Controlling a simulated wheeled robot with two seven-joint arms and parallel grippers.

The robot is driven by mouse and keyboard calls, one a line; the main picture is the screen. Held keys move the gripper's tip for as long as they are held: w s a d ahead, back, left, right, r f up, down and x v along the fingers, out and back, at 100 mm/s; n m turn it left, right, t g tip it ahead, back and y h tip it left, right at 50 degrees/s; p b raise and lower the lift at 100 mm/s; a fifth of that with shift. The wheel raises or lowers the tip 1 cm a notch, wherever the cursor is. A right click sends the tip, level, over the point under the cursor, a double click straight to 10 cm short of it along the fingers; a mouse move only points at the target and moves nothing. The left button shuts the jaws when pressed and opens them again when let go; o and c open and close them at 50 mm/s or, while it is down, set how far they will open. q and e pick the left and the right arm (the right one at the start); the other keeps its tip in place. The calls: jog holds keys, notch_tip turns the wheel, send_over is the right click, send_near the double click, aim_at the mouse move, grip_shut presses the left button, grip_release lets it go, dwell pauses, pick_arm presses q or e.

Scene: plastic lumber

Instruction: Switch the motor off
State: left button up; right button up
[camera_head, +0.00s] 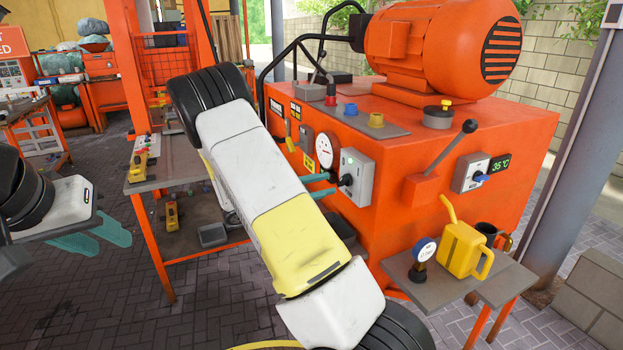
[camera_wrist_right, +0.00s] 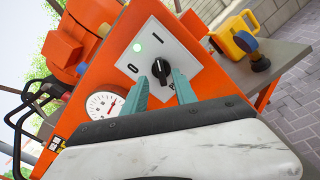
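The motor's switch is a black rotary knob on a pale grey box (camera_head: 354,177) on the front of the orange machine. In the right wrist view the black knob (camera_wrist_right: 159,67) sits on a white plate with a lit green lamp (camera_wrist_right: 137,47). My right gripper (camera_head: 328,184) is at the switch box, partly hidden behind my forearm in the head view. In the wrist view its teal fingers (camera_wrist_right: 160,80) are apart, with the knob near their tips; contact cannot be told. My left gripper (camera_head: 112,236) is open and empty at the far left. The orange motor (camera_head: 430,45) stands on top.
A side shelf (camera_head: 455,286) holds a yellow oil can (camera_head: 462,252) and a small gauge (camera_head: 422,258). A workbench (camera_head: 165,180) stands behind my right arm.

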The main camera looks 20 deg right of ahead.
aim_at(340, 181)
jog(key=shift+w+d, duration=0.15)
jog(key=shift+d, duration=1.85)
grip_shut()
